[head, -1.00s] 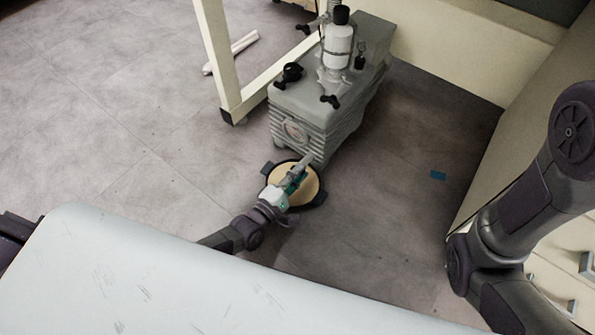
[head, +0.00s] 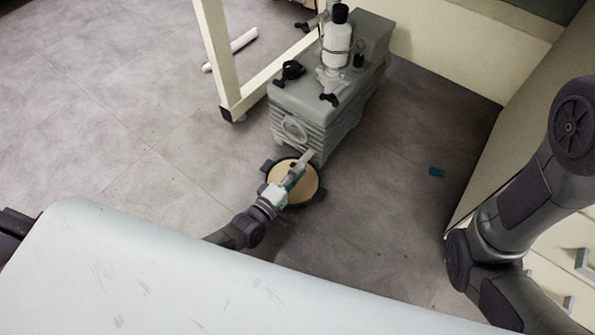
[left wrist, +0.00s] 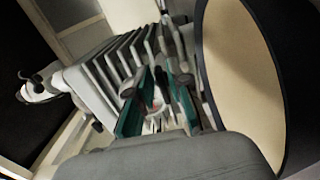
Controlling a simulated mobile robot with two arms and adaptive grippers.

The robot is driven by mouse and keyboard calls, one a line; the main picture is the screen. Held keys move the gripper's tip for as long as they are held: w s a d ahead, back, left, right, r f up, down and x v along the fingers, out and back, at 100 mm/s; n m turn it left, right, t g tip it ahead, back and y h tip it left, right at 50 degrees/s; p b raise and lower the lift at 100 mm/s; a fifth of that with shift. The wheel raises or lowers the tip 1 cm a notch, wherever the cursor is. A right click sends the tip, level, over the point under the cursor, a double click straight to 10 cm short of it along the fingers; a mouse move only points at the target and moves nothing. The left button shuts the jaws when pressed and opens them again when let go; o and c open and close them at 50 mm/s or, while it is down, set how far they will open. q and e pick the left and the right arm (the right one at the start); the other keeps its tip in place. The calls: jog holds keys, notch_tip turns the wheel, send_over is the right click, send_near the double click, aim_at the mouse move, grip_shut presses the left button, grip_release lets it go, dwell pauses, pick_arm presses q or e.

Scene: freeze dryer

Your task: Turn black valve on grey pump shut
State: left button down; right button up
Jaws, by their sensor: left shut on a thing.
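The grey pump (head: 300,110) stands on the floor, its ribbed front facing me; its fins (left wrist: 105,65) also show in the left wrist view. My left gripper (head: 308,156) reaches low to the pump's front. In the left wrist view its teal fingers (left wrist: 158,98) are closed around a small dark part, which appears to be the black valve (left wrist: 162,80); the fingers hide much of it, and its angle is unclear. Another black knob (head: 292,70) and a black handle (head: 330,98) are on top of the pump. My right gripper is out of view.
A round tan disc with a black rim (head: 318,196) lies under the left gripper, close in the wrist view. A cream frame leg (head: 212,50) stands left of the pump. Cabinets (head: 560,240) are at right.

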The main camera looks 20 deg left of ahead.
pick_arm(q)
jog(key=c, duration=1.3)
grip_release()
jog(key=v, duration=1.2)
jog(key=shift+a, duration=0.1)
jog(key=shift+s, duration=0.15)
